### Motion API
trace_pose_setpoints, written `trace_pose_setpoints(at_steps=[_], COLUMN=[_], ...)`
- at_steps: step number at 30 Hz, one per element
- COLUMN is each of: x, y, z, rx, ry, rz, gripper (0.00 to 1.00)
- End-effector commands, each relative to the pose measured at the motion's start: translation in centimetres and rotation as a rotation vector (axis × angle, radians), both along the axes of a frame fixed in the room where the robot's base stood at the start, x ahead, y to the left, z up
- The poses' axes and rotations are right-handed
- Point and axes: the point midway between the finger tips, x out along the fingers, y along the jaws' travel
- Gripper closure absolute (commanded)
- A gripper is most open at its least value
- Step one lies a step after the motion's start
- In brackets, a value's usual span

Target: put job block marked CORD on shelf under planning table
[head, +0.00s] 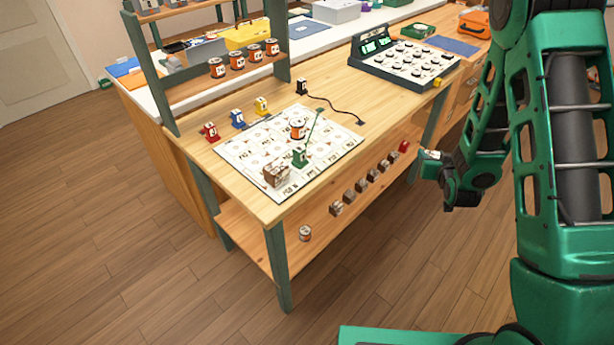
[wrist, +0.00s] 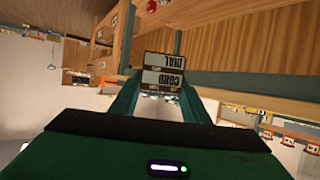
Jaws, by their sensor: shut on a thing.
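The job block (wrist: 163,73) is a brown block with white labels that read CORD and DIAL, upside down in the wrist view. My gripper (wrist: 160,98) is shut on it, with a green finger on each side. In the head view my gripper (head: 436,170) is to the right of the planning table (head: 185,137), off its front side and near the right end of the lower shelf (head: 240,226). The block is small and partly hidden by the gripper there. The shelf runs under the tabletop.
Several brown blocks (head: 349,197) line the shelf, with a red block (head: 403,147) at the right end and a spool (head: 305,233) at the left. A green table leg (head: 276,268) stands at the front corner. A printed board (head: 335,150) with pieces covers part of the tabletop.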

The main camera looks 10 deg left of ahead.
Motion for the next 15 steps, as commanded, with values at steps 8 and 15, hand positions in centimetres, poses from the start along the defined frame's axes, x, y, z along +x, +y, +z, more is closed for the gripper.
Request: trace_pose_setpoints(at_steps=[8, 15], x=[0.1, 0.2], y=[0.9, 2.5], z=[0.0, -0.2], rx=[0.000, -0.001], ry=[0.000, 0.000], rz=[0.010, 0.032], gripper=[0.81, 0.81])
